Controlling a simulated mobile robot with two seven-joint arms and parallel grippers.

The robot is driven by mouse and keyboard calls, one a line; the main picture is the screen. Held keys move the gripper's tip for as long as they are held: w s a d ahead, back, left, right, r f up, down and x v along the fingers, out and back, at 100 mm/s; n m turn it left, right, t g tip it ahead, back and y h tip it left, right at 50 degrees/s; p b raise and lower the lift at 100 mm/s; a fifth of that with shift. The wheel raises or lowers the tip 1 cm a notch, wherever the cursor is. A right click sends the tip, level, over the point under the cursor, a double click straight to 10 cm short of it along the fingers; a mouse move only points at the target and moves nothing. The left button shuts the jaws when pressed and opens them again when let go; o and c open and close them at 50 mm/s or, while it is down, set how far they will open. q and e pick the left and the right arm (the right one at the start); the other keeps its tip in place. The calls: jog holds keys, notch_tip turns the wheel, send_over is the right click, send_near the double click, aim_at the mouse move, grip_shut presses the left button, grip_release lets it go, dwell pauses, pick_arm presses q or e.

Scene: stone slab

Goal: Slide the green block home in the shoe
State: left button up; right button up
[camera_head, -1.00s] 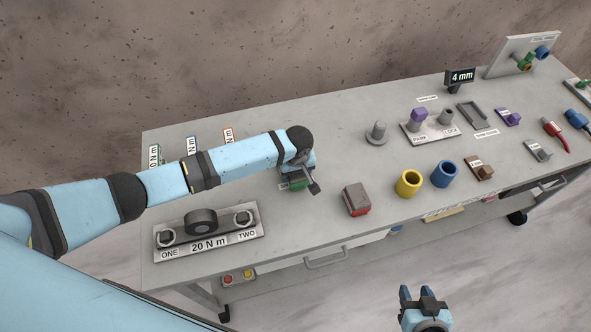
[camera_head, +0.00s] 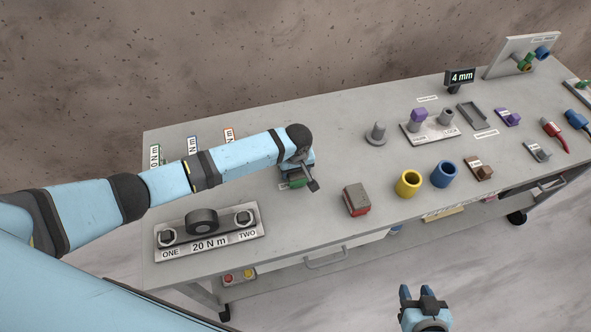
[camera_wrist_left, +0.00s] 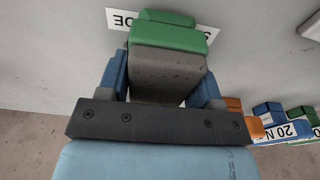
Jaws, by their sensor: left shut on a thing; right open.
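My left gripper (camera_wrist_left: 165,88) points down at the table and is shut on the grey upper part of the green block (camera_wrist_left: 170,36), one blue finger on each side. The block's green part lies beyond the grey part in the left wrist view. In the head view only a little green (camera_head: 297,184) shows under my left wrist. I cannot clearly tell the shoe apart from the block, nor how deep the block sits. My right gripper (camera_head: 424,293) is open and empty, off the table's front edge.
A grey block with a red base (camera_head: 356,199) stands to the right of my left gripper. A yellow cup (camera_head: 408,183) and a blue cup (camera_head: 444,174) are further right.

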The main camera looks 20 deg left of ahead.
pick_arm(q)
jog(key=shift+w+a, duration=0.55)
jog(key=shift+w, duration=0.25)
jog(key=shift+w+a, duration=0.55)
jog(key=shift+w, duration=0.25)
dwell(0.9)
jog(key=shift+w+a, duration=0.55)
jog(key=shift+w, duration=0.3)
jog(key=shift+w+a, duration=0.5)
jog(key=shift+w, duration=0.3)
dwell(0.4)
jog(key=o, duration=1.2)
jog(key=shift+r+b, duration=0.3)
jog(key=r, duration=0.4)
jog(key=s+r+b, duration=0.1)
jog(key=r, duration=0.3)
jog(key=d+r, duration=0.1)
jog(key=r, duration=0.4)
jog(key=shift+s+r, duration=0.1)
jog(key=shift+s, duration=0.15)
